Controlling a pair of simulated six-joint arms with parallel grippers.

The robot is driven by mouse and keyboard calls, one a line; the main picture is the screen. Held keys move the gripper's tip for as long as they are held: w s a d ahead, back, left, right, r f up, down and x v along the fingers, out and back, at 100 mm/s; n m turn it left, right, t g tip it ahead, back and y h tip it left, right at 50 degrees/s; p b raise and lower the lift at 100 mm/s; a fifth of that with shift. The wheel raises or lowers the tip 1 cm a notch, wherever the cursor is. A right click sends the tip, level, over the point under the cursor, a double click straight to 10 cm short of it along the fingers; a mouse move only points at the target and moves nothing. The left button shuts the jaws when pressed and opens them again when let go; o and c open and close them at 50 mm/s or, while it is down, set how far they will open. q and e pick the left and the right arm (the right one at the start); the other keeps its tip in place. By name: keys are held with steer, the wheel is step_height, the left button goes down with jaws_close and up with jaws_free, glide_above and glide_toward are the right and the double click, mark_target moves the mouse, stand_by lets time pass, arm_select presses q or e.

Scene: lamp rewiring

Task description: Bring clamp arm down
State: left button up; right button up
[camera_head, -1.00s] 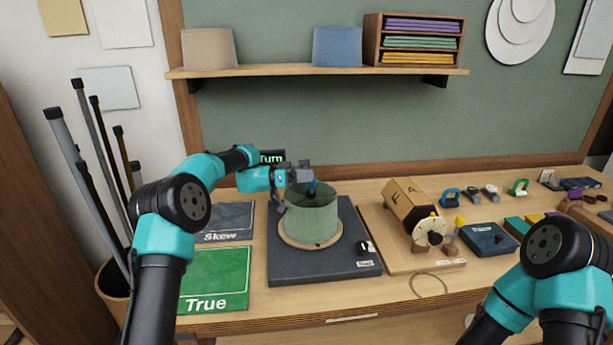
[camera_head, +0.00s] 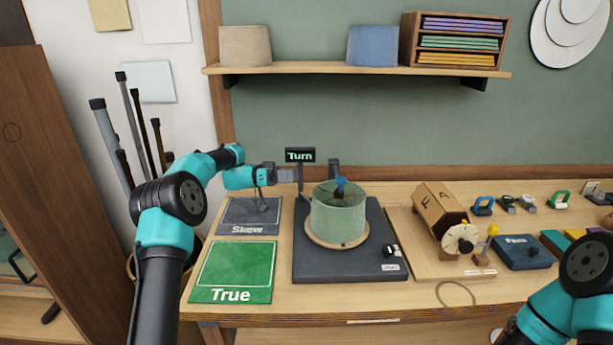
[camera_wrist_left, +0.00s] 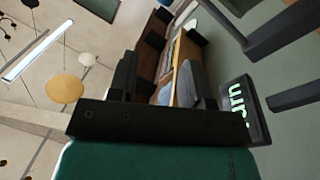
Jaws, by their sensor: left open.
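A pale green drum shade (camera_head: 338,218) stands upright on a round wooden disc (camera_head: 312,238) on a dark base (camera_head: 345,268) in the head view. A blue knob (camera_head: 340,182) sits at its top centre. A dark upright piece (camera_head: 334,170) rises behind the shade; I cannot tell surely whether it is the clamp arm. My left gripper (camera_head: 297,175) is left of the shade top, apart from the knob, near the "Turn" sign's post. Its open, empty fingers (camera_wrist_left: 284,66) show in the left wrist view. My right gripper is outside the view.
The lit "Turn" sign (camera_head: 300,155) stands close to my left gripper and also shows in the wrist view (camera_wrist_left: 244,112). The "Skew" mat (camera_head: 247,217) and green "True" mat (camera_head: 235,270) lie left, both bare. A wooden block device (camera_head: 440,212) stands right.

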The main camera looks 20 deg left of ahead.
arm_select(q)
steer(key=a, duration=0.2)
steer(key=shift+s+a+f, duration=0.15)
steer(key=shift+s+a, duration=0.1)
steer(key=shift+a, duration=0.15)
